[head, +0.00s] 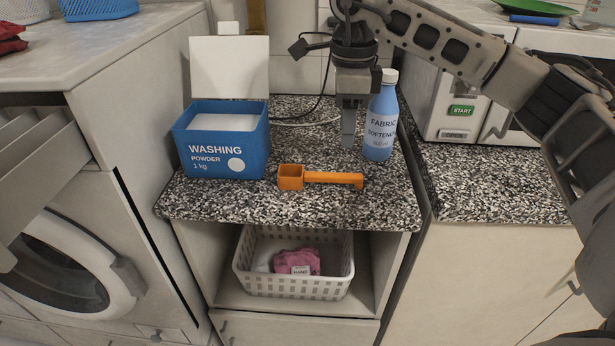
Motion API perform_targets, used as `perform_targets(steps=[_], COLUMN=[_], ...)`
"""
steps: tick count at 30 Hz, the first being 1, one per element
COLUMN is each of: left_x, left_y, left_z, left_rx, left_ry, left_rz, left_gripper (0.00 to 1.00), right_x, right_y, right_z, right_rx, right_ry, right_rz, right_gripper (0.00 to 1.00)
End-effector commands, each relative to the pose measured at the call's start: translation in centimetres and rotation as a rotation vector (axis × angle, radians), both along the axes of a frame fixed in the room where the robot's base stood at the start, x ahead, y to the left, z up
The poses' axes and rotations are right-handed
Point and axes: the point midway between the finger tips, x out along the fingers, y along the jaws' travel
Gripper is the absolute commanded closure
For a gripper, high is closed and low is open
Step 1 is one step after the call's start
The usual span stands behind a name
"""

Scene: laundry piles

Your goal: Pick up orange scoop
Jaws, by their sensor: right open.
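The orange scoop (316,178) lies on the speckled countertop (290,208), near its front edge. Its square cup is on the left and its handle points right. My right gripper (348,140) hangs down from above, just behind the handle and apart from it. It is open and holds nothing; its fingers overlap in this view. My left gripper is not in view.
A blue washing powder box (222,145) with its white lid raised stands left of the scoop. A fabric softener bottle (381,118) stands close to the right of my right gripper. A white basket (293,280) with a pink cloth (297,260) sits on the shelf below.

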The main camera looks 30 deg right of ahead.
Motion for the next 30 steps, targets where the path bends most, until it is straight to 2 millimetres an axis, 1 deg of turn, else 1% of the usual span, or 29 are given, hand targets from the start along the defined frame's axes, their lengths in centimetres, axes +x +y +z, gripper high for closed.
perform_targets(steps=[1, 3, 6, 14, 21, 24, 30], left_x=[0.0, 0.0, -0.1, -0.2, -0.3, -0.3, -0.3], left_y=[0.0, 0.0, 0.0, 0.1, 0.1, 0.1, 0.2], left_z=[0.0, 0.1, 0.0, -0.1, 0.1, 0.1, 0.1], left_rx=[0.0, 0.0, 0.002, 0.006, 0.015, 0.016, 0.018], left_ry=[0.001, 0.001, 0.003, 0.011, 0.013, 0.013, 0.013], left_rz=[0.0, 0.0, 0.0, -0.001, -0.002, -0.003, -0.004], left_gripper=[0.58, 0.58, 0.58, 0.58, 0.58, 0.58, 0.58], right_x=[-0.1, -0.1, 0.0, -0.1, -0.2, -0.1, -0.1], right_y=[0.0, 0.0, 0.0, 0.0, 0.0, 0.0, 0.0], right_z=[-1.2, -2.5, -3.8, -5.7, -9.2, -9.9, -10.0], right_rx=[-0.002, -0.001, 0.001, 0.0, 0.002, 0.001, 0.002], right_ry=[0.005, 0.003, 0.002, 0.002, 0.001, 0.0, -0.001], right_rz=[0.001, 0.0, 0.0, 0.001, 0.002, 0.001, 0.001], right_gripper=[0.58, 0.58, 0.58, 0.58, 0.58, 0.58, 0.58])
